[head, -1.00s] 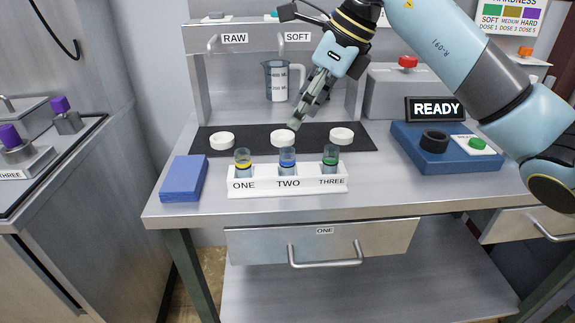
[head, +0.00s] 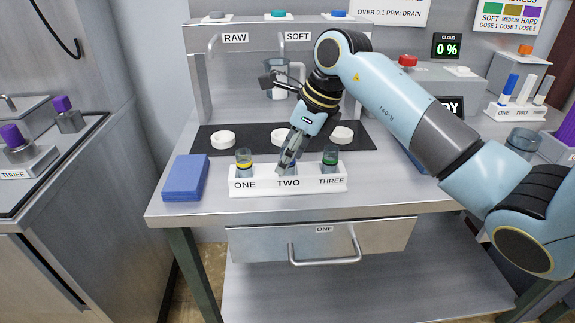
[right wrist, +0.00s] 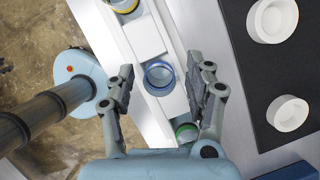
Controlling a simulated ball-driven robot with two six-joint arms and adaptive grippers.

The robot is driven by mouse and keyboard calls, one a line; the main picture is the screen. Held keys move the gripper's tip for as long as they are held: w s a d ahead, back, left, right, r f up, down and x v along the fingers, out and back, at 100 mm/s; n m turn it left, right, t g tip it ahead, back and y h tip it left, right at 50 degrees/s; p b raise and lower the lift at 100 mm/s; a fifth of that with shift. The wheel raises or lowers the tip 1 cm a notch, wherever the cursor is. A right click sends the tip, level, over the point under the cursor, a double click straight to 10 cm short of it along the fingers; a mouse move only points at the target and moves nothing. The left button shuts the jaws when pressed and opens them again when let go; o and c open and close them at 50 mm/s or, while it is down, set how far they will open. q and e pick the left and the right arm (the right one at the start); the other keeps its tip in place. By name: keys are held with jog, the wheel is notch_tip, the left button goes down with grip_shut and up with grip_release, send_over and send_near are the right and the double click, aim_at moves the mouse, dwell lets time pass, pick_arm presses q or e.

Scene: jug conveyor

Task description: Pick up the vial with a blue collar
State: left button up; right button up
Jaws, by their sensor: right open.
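The vial with a blue collar (right wrist: 158,77) stands upright in slot TWO of the white rack (head: 310,189). The right wrist view shows its open top between my fingers, from above. My right gripper (head: 286,165) is open over that slot, with one finger on each side of the vial in the right wrist view (right wrist: 166,74). In the head view the gripper hides most of this vial. A vial with a yellow collar (head: 243,163) stands in slot ONE and one with a green collar (head: 330,161) in slot THREE. My left gripper is not in view.
A blue block (head: 184,178) lies left of the rack. A beaker (head: 272,80) stands farther back, partly hidden by my arm. The counter in front of the rack is clear.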

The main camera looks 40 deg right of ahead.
jog(key=c, duration=1)
jog(key=shift+r, duration=0.15)
